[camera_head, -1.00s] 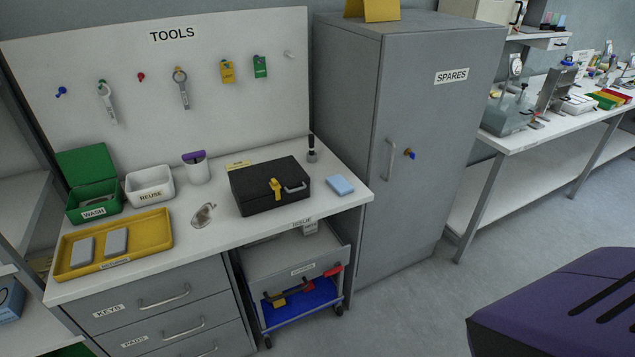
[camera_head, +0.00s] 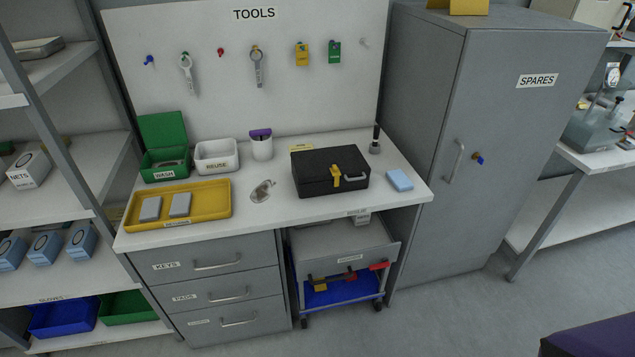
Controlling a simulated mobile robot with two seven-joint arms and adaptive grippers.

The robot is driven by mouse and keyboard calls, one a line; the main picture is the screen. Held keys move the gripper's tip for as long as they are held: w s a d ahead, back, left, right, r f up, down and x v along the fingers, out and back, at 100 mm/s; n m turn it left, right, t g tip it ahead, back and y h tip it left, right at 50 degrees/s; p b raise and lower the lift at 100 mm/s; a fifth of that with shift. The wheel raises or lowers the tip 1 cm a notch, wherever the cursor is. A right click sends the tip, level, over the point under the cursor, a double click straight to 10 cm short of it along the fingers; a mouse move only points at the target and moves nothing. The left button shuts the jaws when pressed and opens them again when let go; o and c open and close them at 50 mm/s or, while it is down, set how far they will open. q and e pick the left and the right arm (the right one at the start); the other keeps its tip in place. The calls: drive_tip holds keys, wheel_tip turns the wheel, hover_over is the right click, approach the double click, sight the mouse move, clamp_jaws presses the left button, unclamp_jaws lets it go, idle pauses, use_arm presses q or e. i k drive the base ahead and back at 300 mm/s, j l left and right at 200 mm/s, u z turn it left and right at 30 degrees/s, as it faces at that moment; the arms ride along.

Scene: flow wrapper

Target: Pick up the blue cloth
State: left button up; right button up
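The blue cloth (camera_head: 399,180) is a small, light blue folded block. It lies flat on the white workbench (camera_head: 275,214) near its right end, to the right of the black case (camera_head: 330,173). Nothing covers it. Neither of my grippers shows in the head view.
A yellow tray (camera_head: 215,200) with two grey pads, a green WASH box (camera_head: 165,165), a white REUSE bin (camera_head: 216,156) and a dark-handled brush (camera_head: 376,139) share the bench. A trolley (camera_head: 340,247) stands underneath. The grey SPARES cabinet (camera_head: 490,130) stands right. Open floor lies in front.

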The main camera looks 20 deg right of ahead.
sight(400, 181)
drive_tip(key=i+l+z, duration=0.15)
drive_tip(key=i+z, duration=0.6)
